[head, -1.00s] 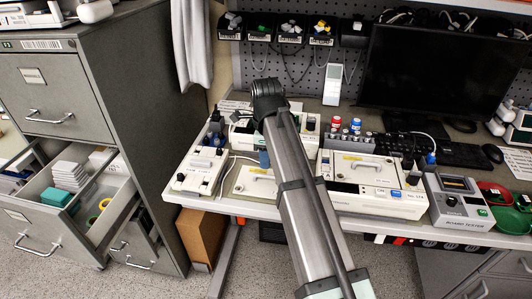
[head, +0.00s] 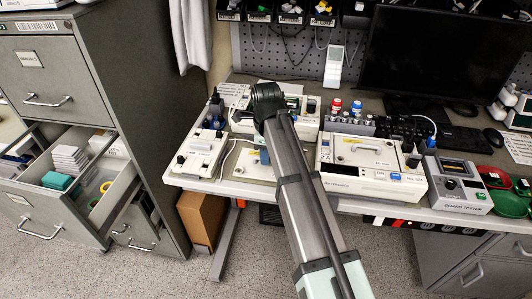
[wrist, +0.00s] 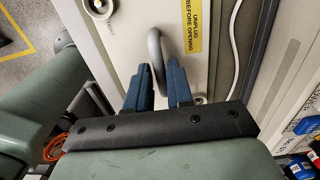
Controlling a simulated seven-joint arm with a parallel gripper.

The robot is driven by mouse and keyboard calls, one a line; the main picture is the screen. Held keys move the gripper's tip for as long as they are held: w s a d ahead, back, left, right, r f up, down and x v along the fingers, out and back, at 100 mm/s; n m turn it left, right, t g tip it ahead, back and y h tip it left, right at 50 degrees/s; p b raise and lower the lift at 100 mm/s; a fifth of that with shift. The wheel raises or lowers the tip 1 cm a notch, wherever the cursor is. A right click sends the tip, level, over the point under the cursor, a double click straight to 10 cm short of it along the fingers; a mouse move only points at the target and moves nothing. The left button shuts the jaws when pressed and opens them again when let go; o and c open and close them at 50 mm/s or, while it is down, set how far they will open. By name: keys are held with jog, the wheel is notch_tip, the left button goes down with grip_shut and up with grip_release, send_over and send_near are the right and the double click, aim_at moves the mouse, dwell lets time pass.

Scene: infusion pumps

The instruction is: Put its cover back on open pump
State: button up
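The loose cover (head: 240,168) is a flat cream plate lying on the bench front, left of my arm. In the wrist view, the cover (wrist: 120,22) shows a yellow "unplug before opening" label and a grey loop handle (wrist: 154,48). My gripper (wrist: 158,75) has its two blue fingers on either side of that handle, with slim gaps visible, so it looks open around it. In the head view my gripper (head: 264,156) is mostly hidden by my arm. A pump (head: 303,124) stands behind the cover, partly hidden by my arm; I cannot see its inside clearly.
A closed pump (head: 340,183) with its own handled lid stands to the right, then a board tester (head: 460,200). A white device (head: 196,160) sits close on the left. A white cable runs beside the cover. Small red and blue-capped bottles stand behind.

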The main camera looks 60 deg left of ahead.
grip_shut()
jog(key=w+a+r, duration=0.4)
jog(key=a+r, duration=0.9)
jog(key=a, duration=0.1)
jog(key=w+a+r, duration=0.2)
jog(key=w+a, duration=0.2)
jog(key=w, duration=0.8)
notch_tip(320, 180, down, 6)
jog(key=shift+d, duration=0.2)
